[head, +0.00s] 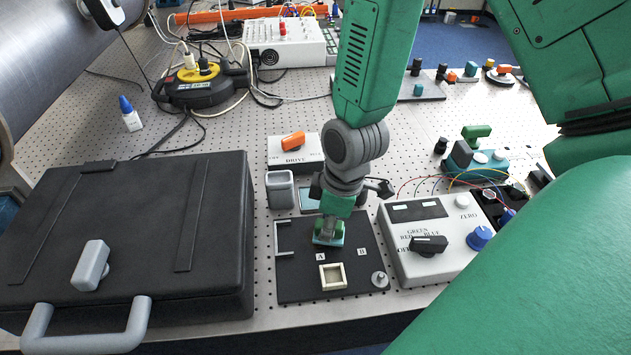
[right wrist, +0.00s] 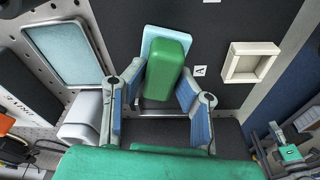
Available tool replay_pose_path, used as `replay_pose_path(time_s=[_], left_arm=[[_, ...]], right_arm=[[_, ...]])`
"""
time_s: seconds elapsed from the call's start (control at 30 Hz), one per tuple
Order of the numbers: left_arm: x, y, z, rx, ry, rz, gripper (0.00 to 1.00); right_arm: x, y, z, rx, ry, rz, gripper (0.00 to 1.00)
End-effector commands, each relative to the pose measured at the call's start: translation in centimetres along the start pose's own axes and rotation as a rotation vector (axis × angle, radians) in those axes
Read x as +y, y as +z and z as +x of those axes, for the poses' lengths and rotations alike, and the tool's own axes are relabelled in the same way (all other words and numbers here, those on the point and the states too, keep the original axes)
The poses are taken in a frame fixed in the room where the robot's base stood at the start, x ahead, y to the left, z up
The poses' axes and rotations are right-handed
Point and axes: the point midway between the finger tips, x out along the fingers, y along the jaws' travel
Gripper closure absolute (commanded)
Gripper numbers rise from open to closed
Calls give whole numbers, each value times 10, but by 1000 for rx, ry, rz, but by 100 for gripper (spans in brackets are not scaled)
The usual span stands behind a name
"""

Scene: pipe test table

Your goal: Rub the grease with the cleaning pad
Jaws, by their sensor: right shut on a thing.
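The cleaning pad has a green block handle (right wrist: 167,70) with a light blue pad face (right wrist: 158,36) under it. In the head view the pad (head: 328,239) is on or just above the black board (head: 300,285), left of the letter B and above the letter A. My right gripper (head: 329,222) points down over it and is shut on the green handle. In the right wrist view its fingers (right wrist: 157,108) are on both sides of the handle. I cannot make out any grease; the area under the pad is hidden. My left gripper is not in view.
A cream square frame (head: 333,277) and a small metal knob (head: 379,280) are on the board. A grey box with knobs (head: 430,240) stands to its right. A large black case (head: 130,235) stands to its left. A light blue panel (right wrist: 65,52) lies beside the board.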

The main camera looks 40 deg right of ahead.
Motion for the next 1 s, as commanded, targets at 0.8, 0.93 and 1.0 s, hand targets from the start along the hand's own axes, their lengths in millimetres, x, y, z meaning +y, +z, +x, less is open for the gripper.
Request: replay_pose_path(time_s=[0.8,0.93,1.0], left_arm=[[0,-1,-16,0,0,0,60],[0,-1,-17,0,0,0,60],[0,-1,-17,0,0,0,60]], right_arm=[[-4,-15,2,-2,0,-2,99],[-7,-22,4,-1,-1,-1,99],[-8,-24,4,-1,-1,-1,99]])
